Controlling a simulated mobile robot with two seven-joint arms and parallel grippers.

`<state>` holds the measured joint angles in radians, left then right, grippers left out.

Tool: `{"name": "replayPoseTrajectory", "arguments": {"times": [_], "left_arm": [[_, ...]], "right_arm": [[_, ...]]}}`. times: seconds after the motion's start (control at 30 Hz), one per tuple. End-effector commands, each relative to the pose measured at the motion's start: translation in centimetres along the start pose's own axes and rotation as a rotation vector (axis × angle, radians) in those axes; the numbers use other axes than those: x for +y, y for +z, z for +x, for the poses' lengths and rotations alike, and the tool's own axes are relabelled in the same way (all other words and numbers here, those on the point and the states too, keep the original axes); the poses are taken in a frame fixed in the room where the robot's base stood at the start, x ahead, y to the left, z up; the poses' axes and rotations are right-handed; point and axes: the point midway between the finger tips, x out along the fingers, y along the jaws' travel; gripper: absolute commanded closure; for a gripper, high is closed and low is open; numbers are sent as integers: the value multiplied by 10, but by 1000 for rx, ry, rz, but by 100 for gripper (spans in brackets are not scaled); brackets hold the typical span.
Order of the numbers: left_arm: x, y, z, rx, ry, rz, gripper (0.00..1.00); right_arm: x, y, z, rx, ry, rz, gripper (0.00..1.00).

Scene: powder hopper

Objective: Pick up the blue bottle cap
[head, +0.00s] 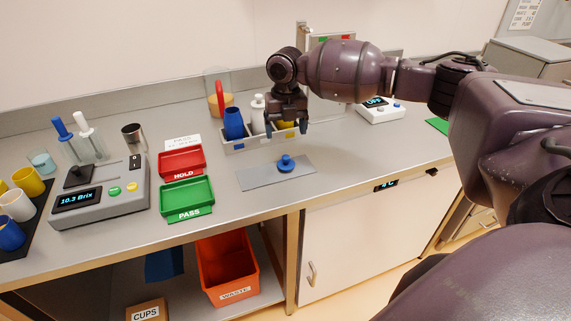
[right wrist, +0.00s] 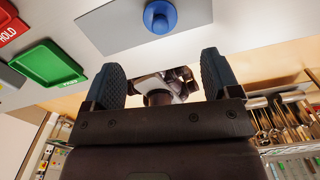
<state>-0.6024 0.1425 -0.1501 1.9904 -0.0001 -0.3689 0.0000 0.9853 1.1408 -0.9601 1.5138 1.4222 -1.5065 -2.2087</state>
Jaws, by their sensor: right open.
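The blue bottle cap (head: 286,163) lies on a grey plate (head: 262,178) on the counter. It has a round flange with a raised knob. It also shows at the top of the right wrist view (right wrist: 160,16), beyond my fingertips. My right gripper (head: 286,128) hangs above and behind the cap in the head view, pointing down. Its two fingers are apart with nothing between them, and it does not touch the cap. It also shows in the right wrist view (right wrist: 165,75). My left gripper is not in view.
A caddy (head: 262,140) with blue, white and yellow bottles stands just behind the plate. A red HOLD tray (head: 182,161) and green PASS tray (head: 187,198) lie left, beside a Brix meter (head: 100,200). A white device (head: 380,111) stands right. The counter right of the plate is clear.

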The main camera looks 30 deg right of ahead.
Motion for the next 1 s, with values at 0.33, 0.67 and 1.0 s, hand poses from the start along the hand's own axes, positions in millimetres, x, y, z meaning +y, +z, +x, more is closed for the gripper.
{"name": "replayPoseTrajectory", "arguments": {"times": [0.33, 0.67, 1.0], "left_arm": [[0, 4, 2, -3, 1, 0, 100], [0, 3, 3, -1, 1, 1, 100], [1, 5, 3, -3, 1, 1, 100]], "right_arm": [[0, 0, 47, 1, 1, 3, 18], [0, 0, 81, 0, -1, 4, 18], [-1, 0, 103, -1, 0, 5, 18]]}}
